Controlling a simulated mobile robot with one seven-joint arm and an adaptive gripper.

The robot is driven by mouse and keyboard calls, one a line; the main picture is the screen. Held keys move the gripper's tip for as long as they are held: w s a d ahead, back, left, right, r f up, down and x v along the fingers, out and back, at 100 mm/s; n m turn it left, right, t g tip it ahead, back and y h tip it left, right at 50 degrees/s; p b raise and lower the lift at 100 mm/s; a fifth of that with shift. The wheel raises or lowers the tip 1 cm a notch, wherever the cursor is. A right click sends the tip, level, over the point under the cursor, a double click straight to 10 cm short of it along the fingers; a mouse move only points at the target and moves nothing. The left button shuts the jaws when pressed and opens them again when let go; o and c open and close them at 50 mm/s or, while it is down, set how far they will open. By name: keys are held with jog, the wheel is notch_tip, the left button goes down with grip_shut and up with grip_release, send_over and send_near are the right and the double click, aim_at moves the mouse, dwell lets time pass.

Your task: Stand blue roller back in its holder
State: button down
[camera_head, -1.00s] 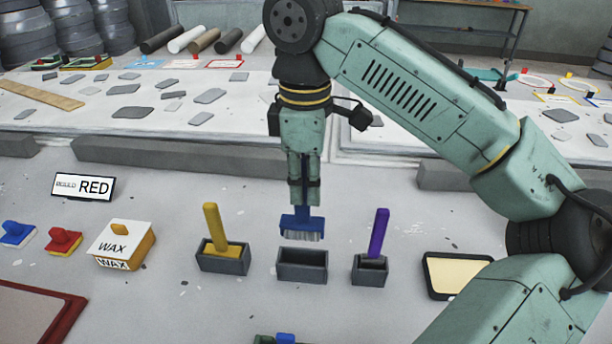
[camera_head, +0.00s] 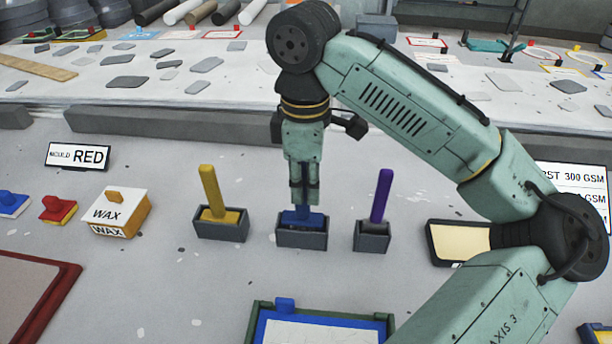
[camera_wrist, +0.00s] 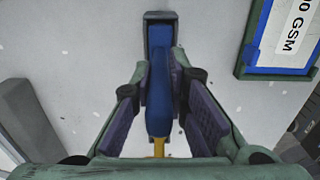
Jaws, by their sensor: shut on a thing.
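The blue roller (camera_head: 301,215) is upright in my gripper (camera_head: 304,200), its head down inside the middle grey holder (camera_head: 302,241). Its lower part is hidden by the holder's walls, so I cannot tell whether it touches the bottom. In the wrist view the roller's long blue handle (camera_wrist: 159,95) runs between the two fingers of my gripper (camera_wrist: 160,105), which are shut on it. The holder's dark rim (camera_wrist: 148,22) shows beyond it in that view.
A yellow roller (camera_head: 210,190) stands in a holder (camera_head: 221,232) to the left, a purple one (camera_head: 380,195) in a holder (camera_head: 372,240) to the right. A wax box (camera_head: 118,214) lies farther left. A blue-and-green framed tray (camera_head: 320,318) is in front.

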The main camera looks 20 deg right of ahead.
jog(key=shift+f, duration=0.85)
jog(key=shift+r+p, duration=0.1)
jog(key=shift+p, duration=0.35)
dwell(0.4)
jog(key=c, duration=1.5)
grip_release()
notch_tip(320, 180, up, 12)
jog(key=shift+f, duration=0.1)
